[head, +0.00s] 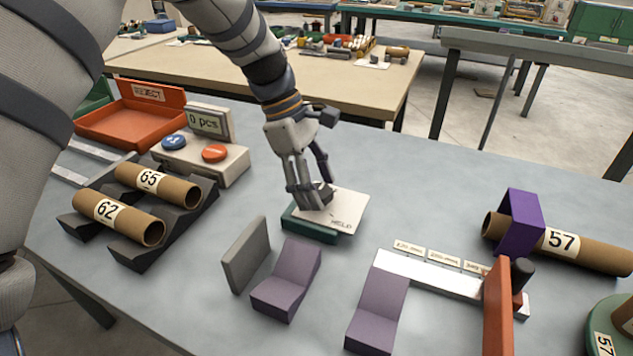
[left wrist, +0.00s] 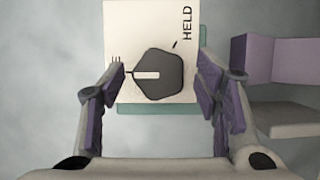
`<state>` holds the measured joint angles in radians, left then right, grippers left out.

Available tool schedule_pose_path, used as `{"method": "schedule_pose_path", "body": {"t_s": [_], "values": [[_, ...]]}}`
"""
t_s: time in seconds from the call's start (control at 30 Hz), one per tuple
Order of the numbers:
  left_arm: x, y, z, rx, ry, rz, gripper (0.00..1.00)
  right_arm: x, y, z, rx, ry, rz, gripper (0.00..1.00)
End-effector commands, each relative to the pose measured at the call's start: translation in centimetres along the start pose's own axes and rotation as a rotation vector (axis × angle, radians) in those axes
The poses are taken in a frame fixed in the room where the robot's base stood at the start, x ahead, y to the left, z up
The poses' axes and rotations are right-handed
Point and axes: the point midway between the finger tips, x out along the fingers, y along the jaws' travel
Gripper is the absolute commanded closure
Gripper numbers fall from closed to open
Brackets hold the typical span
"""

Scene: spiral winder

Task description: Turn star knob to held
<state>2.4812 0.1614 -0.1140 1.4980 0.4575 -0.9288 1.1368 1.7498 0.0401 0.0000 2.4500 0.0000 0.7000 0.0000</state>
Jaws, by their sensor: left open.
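The star knob (left wrist: 165,82) is dark, with a white pointer bar that points left in the left wrist view. It sits on a white plate (left wrist: 125,20) marked HELD, with a short tick beside that word at the upper right of the knob. The pointer is turned away from the HELD tick. The plate (head: 349,205) lies on a green base (head: 308,227) on the table in the head view. My left gripper (head: 312,190) is open, pointing down over the knob, its fingers on either side, with gaps visible in the left wrist view. My right gripper is out of view.
A grey upright block (head: 246,254) and purple angled blocks (head: 287,281) stand in front of the plate. A button box (head: 202,160) and cardboard tubes (head: 158,186) in black cradles are at left. A metal rail (head: 430,274) and tube 57 (head: 600,252) are at right.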

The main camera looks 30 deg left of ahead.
Motion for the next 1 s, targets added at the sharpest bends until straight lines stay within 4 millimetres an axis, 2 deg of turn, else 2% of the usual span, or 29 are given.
{"method": "schedule_pose_path", "body": {"t_s": [0.17,0.4,0.77,1.0], "values": [[0.0,0.0,0.02,0.001,0.0,0.0,0.43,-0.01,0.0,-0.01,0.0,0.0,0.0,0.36],[-0.03,0.01,0.02,0.001,0.0,0.0,0.91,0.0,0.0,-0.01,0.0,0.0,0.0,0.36],[0.07,0.07,-0.04,0.047,0.0,-0.021,0.91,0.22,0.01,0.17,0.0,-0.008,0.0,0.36],[0.23,0.16,-0.1,0.196,0.0,-0.087,0.91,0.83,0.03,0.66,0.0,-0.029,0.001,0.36]]}}
